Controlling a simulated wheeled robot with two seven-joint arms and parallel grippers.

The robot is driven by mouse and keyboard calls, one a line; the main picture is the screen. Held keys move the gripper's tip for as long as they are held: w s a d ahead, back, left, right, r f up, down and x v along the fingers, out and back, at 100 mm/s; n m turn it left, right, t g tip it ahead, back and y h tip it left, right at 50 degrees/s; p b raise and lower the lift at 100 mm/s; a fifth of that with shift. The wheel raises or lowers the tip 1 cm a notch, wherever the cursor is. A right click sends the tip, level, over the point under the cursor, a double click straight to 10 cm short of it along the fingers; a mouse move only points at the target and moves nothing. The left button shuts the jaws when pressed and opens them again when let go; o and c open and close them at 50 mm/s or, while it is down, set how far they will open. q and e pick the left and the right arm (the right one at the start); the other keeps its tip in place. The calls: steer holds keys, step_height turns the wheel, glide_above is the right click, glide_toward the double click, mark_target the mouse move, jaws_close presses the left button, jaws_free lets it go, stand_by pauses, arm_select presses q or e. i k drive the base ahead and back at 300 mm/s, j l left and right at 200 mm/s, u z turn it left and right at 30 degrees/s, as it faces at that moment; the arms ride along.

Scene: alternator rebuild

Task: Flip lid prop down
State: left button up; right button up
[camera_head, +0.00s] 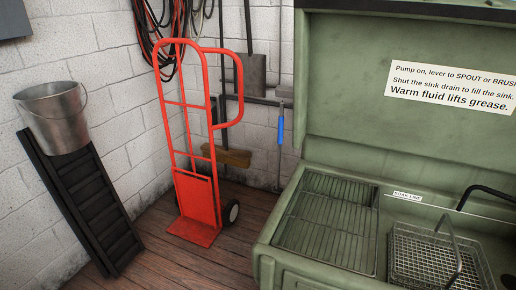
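The green parts washer (266,262) stands at the right with its lid (345,90) raised. The lid carries a white label about the pump and the sink drain. A thin upright rod with a blue grip (281,124) stands just left of the washer, below the lid's left edge; it looks like the lid prop. Its lower end goes down behind the washer's left back corner, near the floor. I cannot tell how its top joins the lid. Neither of my grippers is in view.
A red hand truck (196,195) stands on the wooden floor left of the washer. A metal bucket (52,117) sits atop a black ramp-like piece (92,205) at the left wall. A wire basket (436,258) and a rack (330,222) lie in the sink. Cables (170,30) and a broom (226,156) are behind.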

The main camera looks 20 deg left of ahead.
mark_target(282, 118)
steer(key=i+j, duration=0.2)
steer(key=j, duration=0.15)
steer(key=i+j, duration=0.45)
steer(key=j, duration=0.25)
steer(key=i+j+z, duration=0.25)
steer(key=j+z, duration=0.7)
steer(key=j, duration=0.35)
steer(key=j+z, duration=0.35)
steer(key=j, duration=1)
steer(key=k+j, duration=0.1)
steer(key=j, duration=0.5)
steer(key=z, duration=0.05)
